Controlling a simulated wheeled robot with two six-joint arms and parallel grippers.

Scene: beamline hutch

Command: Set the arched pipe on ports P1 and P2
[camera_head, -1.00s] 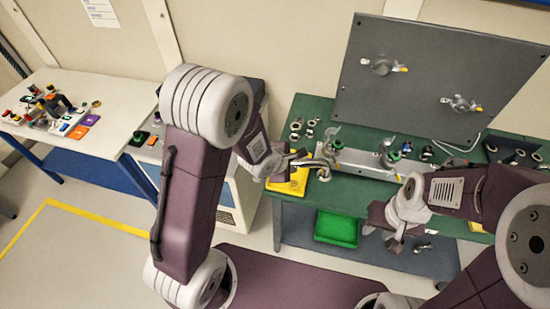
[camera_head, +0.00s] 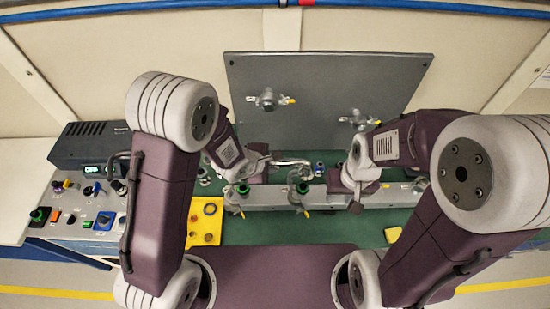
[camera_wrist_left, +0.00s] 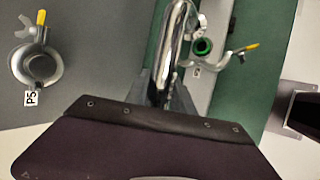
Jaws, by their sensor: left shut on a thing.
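The arched pipe (camera_head: 292,162) is a shiny bent metal tube. My left gripper (camera_head: 268,163) is shut on it above the back of the grey manifold block (camera_head: 270,199). In the left wrist view the pipe (camera_wrist_left: 172,45) rises from between the jaws, beside a port with a green ring (camera_wrist_left: 203,46) and a yellow-tipped clamp. Ports with green parts show on the block at the left (camera_head: 243,188) and middle (camera_head: 303,187); no P1 or P2 label is readable. My right gripper (camera_head: 358,200) is over the block's right part; its jaw opening is unclear.
A yellow tray (camera_head: 204,225) with round parts lies left on the green bench (camera_head: 250,232). A control box (camera_head: 88,145) stands at the far left.

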